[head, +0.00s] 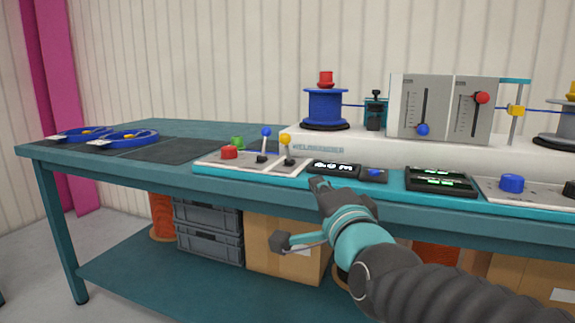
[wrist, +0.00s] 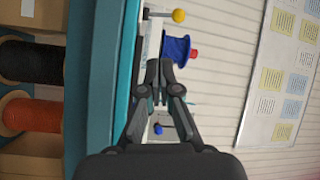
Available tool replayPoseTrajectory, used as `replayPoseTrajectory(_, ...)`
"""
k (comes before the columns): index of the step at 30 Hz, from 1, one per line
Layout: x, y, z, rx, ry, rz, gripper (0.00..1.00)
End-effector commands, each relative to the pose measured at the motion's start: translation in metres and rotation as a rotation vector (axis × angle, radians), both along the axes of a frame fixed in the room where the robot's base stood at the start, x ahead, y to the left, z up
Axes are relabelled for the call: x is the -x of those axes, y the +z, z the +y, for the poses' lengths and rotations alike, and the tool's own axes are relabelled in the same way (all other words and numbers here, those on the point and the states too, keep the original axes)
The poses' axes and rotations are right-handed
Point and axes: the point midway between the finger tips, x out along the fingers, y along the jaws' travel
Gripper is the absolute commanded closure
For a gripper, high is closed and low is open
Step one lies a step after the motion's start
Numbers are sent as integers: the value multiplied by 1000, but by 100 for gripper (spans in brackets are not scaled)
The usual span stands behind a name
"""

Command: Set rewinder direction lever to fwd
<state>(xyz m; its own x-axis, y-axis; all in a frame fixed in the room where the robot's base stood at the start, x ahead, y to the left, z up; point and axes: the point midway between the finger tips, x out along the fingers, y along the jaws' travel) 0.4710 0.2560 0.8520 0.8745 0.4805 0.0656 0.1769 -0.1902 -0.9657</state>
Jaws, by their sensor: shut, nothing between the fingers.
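Two levers stand on the white control panel (head: 240,160) at the bench's front. One has a blue ball (head: 266,132), the other a yellow ball (head: 285,138). Both stand up from dark slots; I cannot read labels that tell which sets direction. The yellow ball (wrist: 179,15) also shows at the top of the wrist view, on a pale rod. My gripper (head: 318,184) is shut and empty at the bench's front edge, to the right of and nearer than the levers, touching neither. Its closed fingers (wrist: 160,70) point at the machine in the wrist view.
Small displays (head: 337,169) lie just behind my gripper. A blue spool (head: 325,107) and two slider panels (head: 424,105) stand behind. Dark mats (head: 170,150) lie left.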

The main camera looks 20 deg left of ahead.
Motion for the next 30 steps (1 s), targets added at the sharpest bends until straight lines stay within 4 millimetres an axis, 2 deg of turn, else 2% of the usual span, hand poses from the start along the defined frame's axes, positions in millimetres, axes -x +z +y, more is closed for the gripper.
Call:
replayPoseTrajectory(1,1,0,10,-58,11,-8,100)
replayPoseTrajectory(5,1,10,20,-153,21,-23,100)
replayPoseTrajectory(19,-2,14,23,-175,22,-25,100)
replayPoseTrajectory(23,-12,16,29,-172,22,-25,100)
replayPoseTrajectory(30,-45,22,47,-172,22,-24,100)
